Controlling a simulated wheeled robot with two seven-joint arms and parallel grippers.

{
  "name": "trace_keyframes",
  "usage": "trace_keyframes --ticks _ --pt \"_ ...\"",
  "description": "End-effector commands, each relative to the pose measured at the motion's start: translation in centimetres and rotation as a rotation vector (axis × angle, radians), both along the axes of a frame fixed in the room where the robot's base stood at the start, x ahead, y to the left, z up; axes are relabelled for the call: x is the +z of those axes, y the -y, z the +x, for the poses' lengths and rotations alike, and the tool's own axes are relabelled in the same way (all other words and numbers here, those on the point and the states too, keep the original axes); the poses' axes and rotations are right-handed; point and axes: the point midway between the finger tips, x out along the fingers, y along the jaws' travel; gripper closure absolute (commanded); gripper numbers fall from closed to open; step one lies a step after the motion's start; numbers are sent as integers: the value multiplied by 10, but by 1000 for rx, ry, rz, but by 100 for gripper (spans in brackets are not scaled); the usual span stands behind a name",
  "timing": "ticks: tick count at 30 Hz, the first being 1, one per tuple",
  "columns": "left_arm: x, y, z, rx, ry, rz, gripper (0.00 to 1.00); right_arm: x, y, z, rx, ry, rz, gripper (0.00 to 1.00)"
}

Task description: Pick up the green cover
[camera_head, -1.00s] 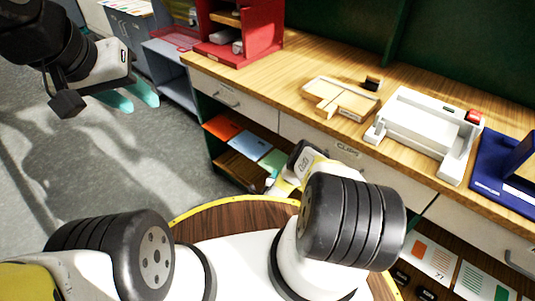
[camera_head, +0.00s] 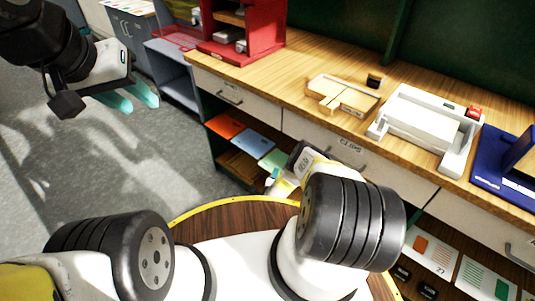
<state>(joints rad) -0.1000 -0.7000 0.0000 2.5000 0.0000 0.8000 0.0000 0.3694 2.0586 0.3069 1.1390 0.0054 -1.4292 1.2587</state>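A green cover (camera_head: 274,160) lies on the open shelf under the wooden counter, at the right end of a row with a blue cover (camera_head: 250,145) and an orange cover (camera_head: 225,126). My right gripper (camera_head: 270,184) is low in front of the shelf, just below the green cover in the picture. Its arm hides most of it, so its opening and any contact are unclear. My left gripper (camera_head: 131,98) is at the upper left over the grey floor, far from the shelf. Its two teal fingers are apart with nothing between them.
On the counter (camera_head: 300,65) are a red rack (camera_head: 262,35), a wooden tray (camera_head: 330,92), a white binding machine (camera_head: 420,125) and a blue device (camera_head: 500,165). More covers (camera_head: 432,252) lie on the lower right shelf. The floor (camera_head: 130,160) at left is clear.

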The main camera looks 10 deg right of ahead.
Motion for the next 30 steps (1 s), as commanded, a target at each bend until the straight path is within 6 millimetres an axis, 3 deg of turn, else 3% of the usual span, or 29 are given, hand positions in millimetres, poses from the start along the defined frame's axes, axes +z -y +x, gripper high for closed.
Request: trace_keyframes --ticks 5,18,28,30 --pt "0 0 0 0 0 0 64 2 -4 -9 0 -1 0 68" --pt "0 0 0 0 0 0 64 20 -30 -65 0 -2 1 68" --pt "0 0 0 0 0 0 64 22 -31 -68 0 0 0 68" --pt "0 0 0 0 0 0 64 21 -31 -68 1 0 0 80"
